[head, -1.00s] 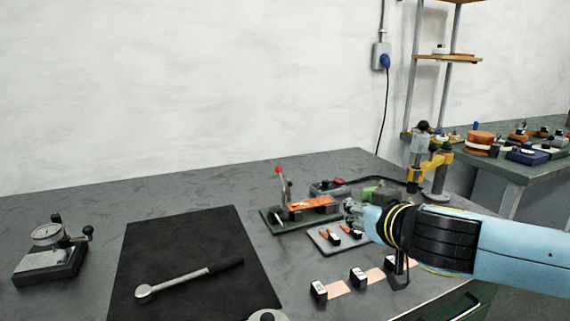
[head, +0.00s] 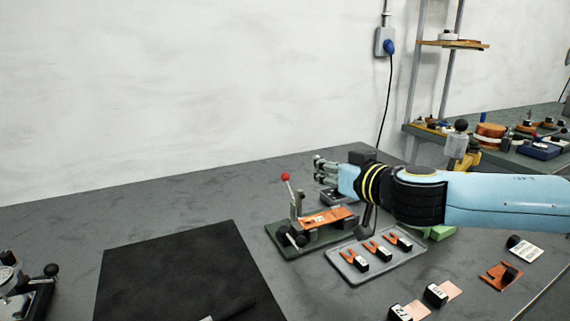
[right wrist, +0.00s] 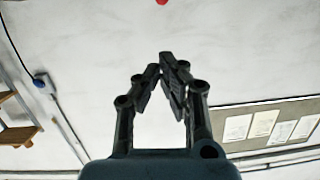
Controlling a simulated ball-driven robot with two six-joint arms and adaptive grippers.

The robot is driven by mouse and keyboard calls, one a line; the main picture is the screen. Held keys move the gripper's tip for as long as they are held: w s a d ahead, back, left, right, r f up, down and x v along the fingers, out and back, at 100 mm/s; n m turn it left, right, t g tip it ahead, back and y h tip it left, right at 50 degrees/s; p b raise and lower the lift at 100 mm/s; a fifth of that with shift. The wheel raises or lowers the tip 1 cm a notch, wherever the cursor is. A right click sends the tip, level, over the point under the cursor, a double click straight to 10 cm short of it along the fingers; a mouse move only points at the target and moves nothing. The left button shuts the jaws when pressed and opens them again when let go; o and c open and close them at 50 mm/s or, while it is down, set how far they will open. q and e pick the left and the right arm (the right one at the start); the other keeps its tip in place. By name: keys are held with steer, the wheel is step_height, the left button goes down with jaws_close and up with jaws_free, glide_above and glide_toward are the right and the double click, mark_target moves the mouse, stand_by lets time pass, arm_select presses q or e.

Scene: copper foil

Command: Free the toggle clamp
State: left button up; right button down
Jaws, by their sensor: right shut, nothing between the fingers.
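The toggle clamp (head: 297,208) stands on a dark green base (head: 288,249), its lever upright with a red knob (head: 285,177) on top. An orange copper-coloured piece (head: 335,216) lies along the base, beside the clamp's foot; I cannot tell whether the clamp presses on it. My right gripper (head: 318,168) is shut and empty, a little to the right of the red knob at about its height in the picture, apart from it. In the right wrist view the fingertips (right wrist: 163,68) meet, and the red knob (right wrist: 162,2) shows at the top edge, beyond them. My left gripper is out of view.
Labelled black blocks and copper foil pieces (head: 501,276) lie at the right front. A black mat (head: 170,270) lies to the left.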

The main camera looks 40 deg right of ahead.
steer(key=b, duration=0.2)
glide_above(290, 188)
step_height(290, 188, down, 5)
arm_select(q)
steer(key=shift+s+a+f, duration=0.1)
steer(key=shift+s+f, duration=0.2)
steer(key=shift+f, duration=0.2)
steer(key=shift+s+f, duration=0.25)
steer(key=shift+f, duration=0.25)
arm_select(e)
steer(key=shift+s+d, duration=0.25)
steer(key=shift+d, duration=0.1)
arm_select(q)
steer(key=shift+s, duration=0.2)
